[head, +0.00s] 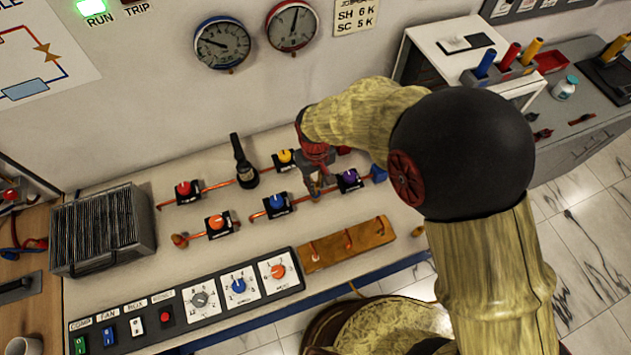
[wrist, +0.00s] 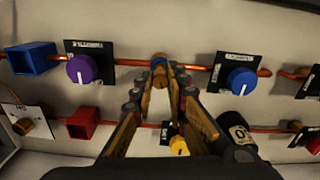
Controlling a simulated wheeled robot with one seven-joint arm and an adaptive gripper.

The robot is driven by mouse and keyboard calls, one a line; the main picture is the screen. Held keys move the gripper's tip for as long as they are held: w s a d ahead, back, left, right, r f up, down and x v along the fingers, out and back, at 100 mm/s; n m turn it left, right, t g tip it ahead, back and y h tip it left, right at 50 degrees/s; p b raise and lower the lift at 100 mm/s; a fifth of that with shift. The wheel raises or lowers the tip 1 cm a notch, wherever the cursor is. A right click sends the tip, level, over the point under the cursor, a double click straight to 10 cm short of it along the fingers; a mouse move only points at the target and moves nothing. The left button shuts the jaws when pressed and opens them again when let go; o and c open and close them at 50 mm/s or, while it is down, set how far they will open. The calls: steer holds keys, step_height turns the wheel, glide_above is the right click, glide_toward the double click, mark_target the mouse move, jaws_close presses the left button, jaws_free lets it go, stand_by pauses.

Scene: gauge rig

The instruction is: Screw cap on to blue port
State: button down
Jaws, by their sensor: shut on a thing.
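My gripper (wrist: 161,82) points at the panel. Its two fingers close in on a small brass cap (wrist: 160,79) at their tips. The blue port (wrist: 158,60), a round fitting with a blue rim, is on the copper pipe between the purple and blue valves, right at the fingertips. The cap looks lined up with the port, but I cannot tell whether it is seated or threaded.
The purple-knob valve (wrist: 83,69) and blue-knob valve (wrist: 238,82) flank the fingers. The yellow knob (wrist: 178,146) and black handle (wrist: 237,134) are close by. A blue box (wrist: 32,59) and red box (wrist: 82,123) stand left. A wooden block (head: 345,246) lies in front of the valves.

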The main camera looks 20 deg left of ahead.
steer(key=shift+f+b, duration=0.7)
steer(key=shift+f, duration=0.6)
stand_by(0.7)
stand_by(0.3)
steer(key=m, duration=0.5)
steer(key=shift+p, duration=0.3)
steer(key=shift+m, duration=0.3)
steer(key=m, duration=0.4)
steer(key=shift+m, duration=0.4)
steer(key=shift+m+p, duration=0.3)
steer(key=shift+m, duration=0.1)
steer(key=m, duration=0.4)
